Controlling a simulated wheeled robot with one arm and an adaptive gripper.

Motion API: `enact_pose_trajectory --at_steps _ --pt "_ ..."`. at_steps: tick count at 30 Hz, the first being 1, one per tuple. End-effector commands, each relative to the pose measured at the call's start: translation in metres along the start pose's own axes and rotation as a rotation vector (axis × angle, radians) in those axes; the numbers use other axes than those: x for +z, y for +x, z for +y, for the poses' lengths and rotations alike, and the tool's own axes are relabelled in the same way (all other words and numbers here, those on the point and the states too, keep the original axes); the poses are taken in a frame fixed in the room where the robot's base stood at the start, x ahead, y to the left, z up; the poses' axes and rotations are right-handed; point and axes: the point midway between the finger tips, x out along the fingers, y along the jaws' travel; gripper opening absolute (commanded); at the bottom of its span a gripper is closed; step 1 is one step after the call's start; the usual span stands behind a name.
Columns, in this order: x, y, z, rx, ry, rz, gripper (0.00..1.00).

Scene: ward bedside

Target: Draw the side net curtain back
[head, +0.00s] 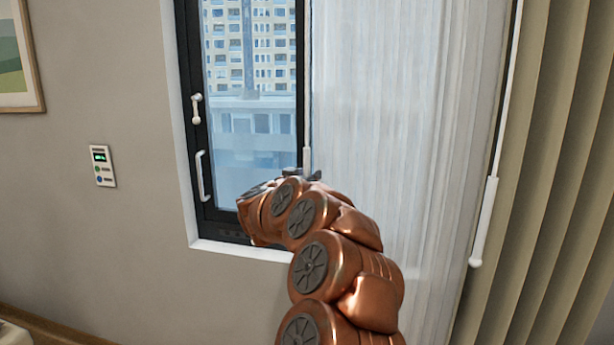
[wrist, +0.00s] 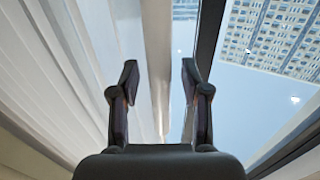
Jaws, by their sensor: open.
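My gripper (head: 312,176) is mostly hidden by my arm. In the wrist view my gripper (wrist: 160,78) is open, with a pale upright strip (wrist: 158,40) showing between the fingers, which may be the wand or curtain edge. Contact cannot be told. The net curtain (wrist: 60,60) fills the left there.
The dark-framed window (head: 200,160) has two white handles on its left side. A beige drape (head: 550,150) hangs at the far right, with a thicker white wand (head: 485,220) beside it. A small wall panel (head: 103,166) and a picture (head: 20,60) are on the left wall.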

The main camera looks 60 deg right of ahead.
Motion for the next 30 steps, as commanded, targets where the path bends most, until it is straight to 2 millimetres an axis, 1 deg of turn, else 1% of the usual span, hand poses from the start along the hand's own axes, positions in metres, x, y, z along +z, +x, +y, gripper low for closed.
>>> enact_pose_trajectory --at_steps 1,2,14,30 --pt "-0.0001 -0.0001 -0.0001 0.0 0.0 0.0 0.45" --pt "-0.0001 -0.0001 -0.0001 0.0 0.0 0.0 0.42" --pt "-0.0003 -0.0003 -0.0003 -0.001 0.001 0.0 0.01" --pt "-0.0005 -0.0007 0.0001 -0.002 0.001 0.0 0.0"
